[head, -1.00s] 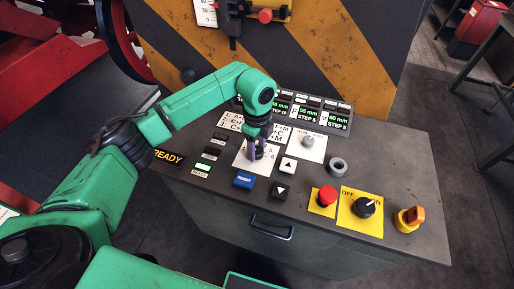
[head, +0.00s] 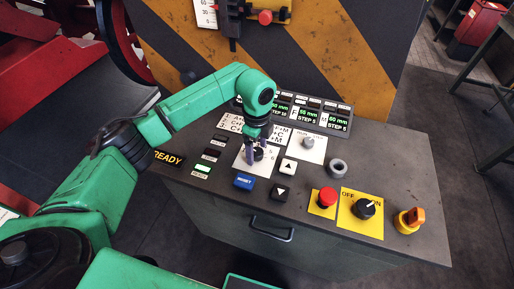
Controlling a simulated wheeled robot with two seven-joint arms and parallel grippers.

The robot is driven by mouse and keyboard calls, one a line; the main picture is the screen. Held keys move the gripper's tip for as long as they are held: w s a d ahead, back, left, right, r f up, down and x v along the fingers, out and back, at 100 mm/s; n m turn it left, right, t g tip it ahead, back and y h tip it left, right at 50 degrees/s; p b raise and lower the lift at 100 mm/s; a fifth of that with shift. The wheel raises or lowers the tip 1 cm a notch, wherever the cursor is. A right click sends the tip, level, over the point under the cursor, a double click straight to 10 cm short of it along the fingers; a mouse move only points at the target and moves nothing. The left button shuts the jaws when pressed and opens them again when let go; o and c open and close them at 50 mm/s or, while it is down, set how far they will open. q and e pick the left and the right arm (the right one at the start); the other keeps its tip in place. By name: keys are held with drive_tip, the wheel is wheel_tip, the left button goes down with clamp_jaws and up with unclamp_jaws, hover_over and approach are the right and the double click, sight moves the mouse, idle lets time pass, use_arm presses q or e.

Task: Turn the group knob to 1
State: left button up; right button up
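The group knob (head: 259,154) is a small dark knob on a white label plate (head: 243,164) on the grey control desk. My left gripper (head: 256,150) points down over it, with its fingers around or right beside the knob. The fingers and wrist hide much of the knob and most of the plate's numbers, so its setting cannot be read. Whether the fingers press on the knob is too small to tell. My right gripper is not in view.
Close by stand a blue button (head: 243,181), two arrow buttons (head: 288,166), a grey selector (head: 308,143), a red mushroom button (head: 326,197) and a black OFF/ON switch (head: 364,208). Displays (head: 310,113) line the desk's back.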

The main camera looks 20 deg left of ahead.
sight(257, 152)
use_arm(q)
wheel_tip(257, 152, up, 15)
drive_tip(key=b, duration=0.2)
drive_tip(key=shift+f+b, duration=0.2)
drive_tip(key=shift+b, duration=0.15)
drive_tip(key=shift+f, duration=0.1)
